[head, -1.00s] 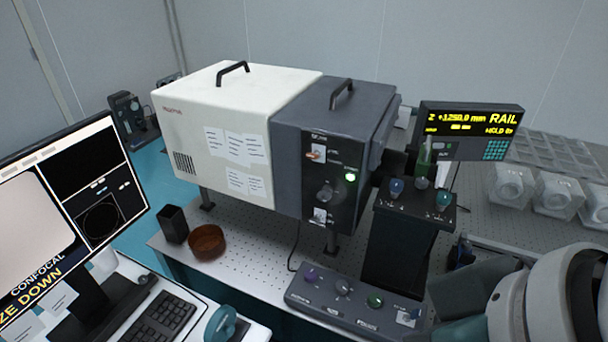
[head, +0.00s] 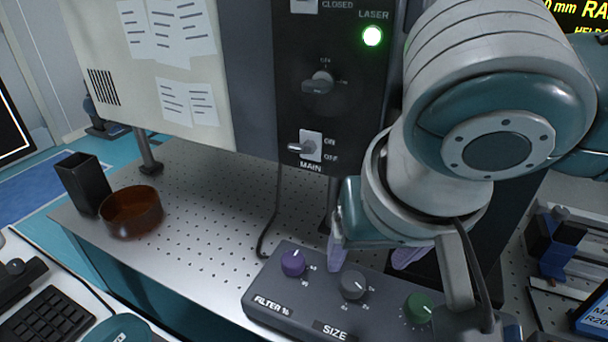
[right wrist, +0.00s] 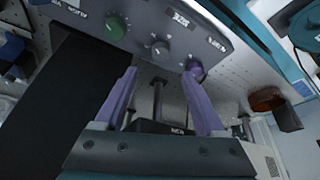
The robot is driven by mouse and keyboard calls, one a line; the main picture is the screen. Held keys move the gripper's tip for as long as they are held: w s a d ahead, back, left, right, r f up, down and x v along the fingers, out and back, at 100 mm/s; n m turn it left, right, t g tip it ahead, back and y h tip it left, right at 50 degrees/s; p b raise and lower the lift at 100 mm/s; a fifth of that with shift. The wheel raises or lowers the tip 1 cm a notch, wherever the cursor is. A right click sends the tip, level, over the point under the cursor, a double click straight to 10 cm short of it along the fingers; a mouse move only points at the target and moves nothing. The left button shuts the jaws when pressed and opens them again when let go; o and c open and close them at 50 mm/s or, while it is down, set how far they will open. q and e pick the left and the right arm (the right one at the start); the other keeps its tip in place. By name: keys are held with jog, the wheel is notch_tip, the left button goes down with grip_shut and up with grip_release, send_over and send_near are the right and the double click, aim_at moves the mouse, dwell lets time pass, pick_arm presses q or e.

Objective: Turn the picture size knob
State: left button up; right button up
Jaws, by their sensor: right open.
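The control box (head: 290,318) lies on the perforated table, with SIZE printed on its front below a grey knob (head: 352,285). A purple knob (head: 293,263) is left of it, above FILTER %, and a green knob (head: 419,307) is to its right. My right gripper (head: 371,262) is open and empty, its lilac fingers just behind the box. In the right wrist view, the grey knob (right wrist: 160,47) shows beyond the gap between the fingertips (right wrist: 160,75); the right-hand fingertip appears close to the purple knob (right wrist: 196,69). I cannot tell whether they touch. My left gripper is out of view.
The dark instrument panel (head: 330,110) with a lit green laser lamp (head: 372,36) and a MAIN switch (head: 311,146) stands behind the box. A black open holder (head: 84,185) and a brown bowl (head: 131,211) stand on the left. Bare table (head: 215,195) lies between bowl and box.

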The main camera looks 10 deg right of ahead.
aim_at(353, 281)
jog(key=b+x, duration=0.2)
jog(key=x, duration=0.6)
jog(key=shift+s+f, duration=0.1)
jog(key=shift+f, duration=0.15)
jog(key=shift+w+f, duration=0.25)
jog(key=shift+f, duration=0.15)
grip_shut()
